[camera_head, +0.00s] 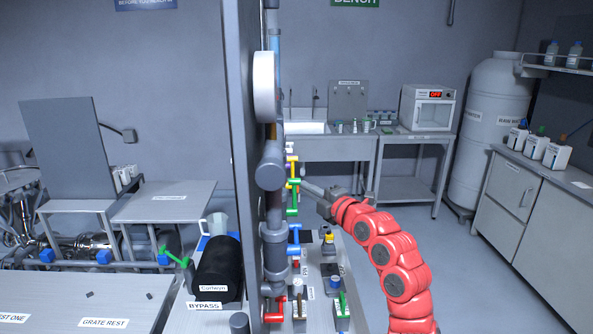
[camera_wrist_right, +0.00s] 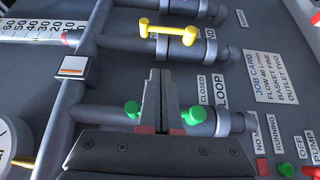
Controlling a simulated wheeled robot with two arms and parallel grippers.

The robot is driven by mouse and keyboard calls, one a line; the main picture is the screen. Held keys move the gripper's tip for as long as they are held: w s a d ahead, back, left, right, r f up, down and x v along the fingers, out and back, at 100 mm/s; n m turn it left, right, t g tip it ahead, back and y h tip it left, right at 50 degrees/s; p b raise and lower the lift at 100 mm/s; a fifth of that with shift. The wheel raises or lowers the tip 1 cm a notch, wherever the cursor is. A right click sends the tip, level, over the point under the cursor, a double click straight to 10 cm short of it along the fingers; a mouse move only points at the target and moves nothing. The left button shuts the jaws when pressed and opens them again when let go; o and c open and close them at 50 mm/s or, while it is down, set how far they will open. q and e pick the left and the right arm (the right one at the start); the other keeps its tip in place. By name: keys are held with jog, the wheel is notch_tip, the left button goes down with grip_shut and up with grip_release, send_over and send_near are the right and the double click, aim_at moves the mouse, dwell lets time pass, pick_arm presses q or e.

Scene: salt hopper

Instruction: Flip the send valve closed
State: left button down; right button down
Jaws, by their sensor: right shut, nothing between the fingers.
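In the right wrist view a yellow valve handle (camera_wrist_right: 167,30) lies roughly along its pipe. A partly hidden label ending in "ND" (camera_wrist_right: 211,33) is beside it. Below it is a green handle (camera_wrist_right: 193,115) near the labels "CLOSED" and "LOOP". My right gripper (camera_wrist_right: 160,75) is shut and empty. Its fingers cover the middle of the green handle, and its tips point toward the yellow one. Whether they touch either handle is unclear. In the head view the right gripper (camera_head: 304,184) is at the panel by the yellow handle (camera_head: 291,160) and green handle (camera_head: 292,211). My left gripper is not clearly seen.
The tall panel (camera_head: 243,130) stands edge-on left of the handles. A blue handle (camera_head: 294,240) and a red handle (camera_head: 273,318) are lower down. A job card (camera_wrist_right: 272,80) is right of the valves in the wrist view. The floor (camera_head: 465,270) at right is clear.

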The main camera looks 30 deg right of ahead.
jog(key=w+d+p, duration=0.2)
jog(key=w+p, duration=0.2)
jog(key=w, duration=0.5)
jog(key=shift+d, duration=0.2)
